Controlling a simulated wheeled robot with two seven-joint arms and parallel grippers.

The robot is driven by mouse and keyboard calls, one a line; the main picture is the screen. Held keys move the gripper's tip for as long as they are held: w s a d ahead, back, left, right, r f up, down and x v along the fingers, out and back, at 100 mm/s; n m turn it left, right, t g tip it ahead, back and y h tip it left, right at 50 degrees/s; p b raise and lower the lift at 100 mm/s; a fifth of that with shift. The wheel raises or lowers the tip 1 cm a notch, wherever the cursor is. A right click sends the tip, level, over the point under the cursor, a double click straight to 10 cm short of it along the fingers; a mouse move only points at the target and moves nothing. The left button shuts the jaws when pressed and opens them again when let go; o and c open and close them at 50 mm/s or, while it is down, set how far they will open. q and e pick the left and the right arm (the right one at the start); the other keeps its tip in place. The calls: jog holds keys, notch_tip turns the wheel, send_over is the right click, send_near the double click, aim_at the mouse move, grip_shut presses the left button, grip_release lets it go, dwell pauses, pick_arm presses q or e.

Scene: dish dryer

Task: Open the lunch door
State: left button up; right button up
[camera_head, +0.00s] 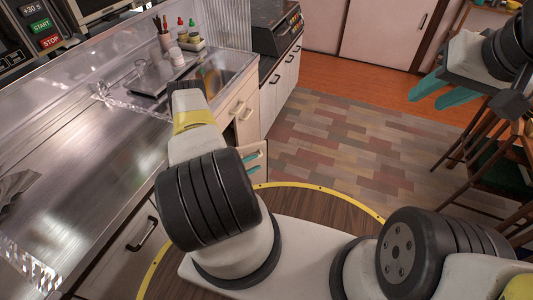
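No door marked as the lunch door can be made out. A cream cabinet door panel (262,157) juts out below the counter, beside the sink cabinet, and looks swung outward. My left gripper (254,164) is largely hidden behind my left arm. Only its teal fingertips show, in front of or beside this panel; whether they hold anything cannot be seen. My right gripper (441,93) is at the upper right, over the floor and away from the cabinets. Its two teal fingers are apart with nothing between them.
The steel counter (100,170) runs along the left, with a sink (215,75) and a bottle caddy (187,42). A dark appliance (276,28) stands beyond. Wooden stools (500,150) are at the right. The tiled floor (345,135) between is clear.

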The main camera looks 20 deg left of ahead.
pick_arm(q)
jog(key=s+d, duration=0.4)
jog(key=s, duration=0.4)
jog(key=shift+s+d+r, duration=0.3)
jog(key=shift+s+r, duration=0.05)
jog(key=shift+r, duration=0.05)
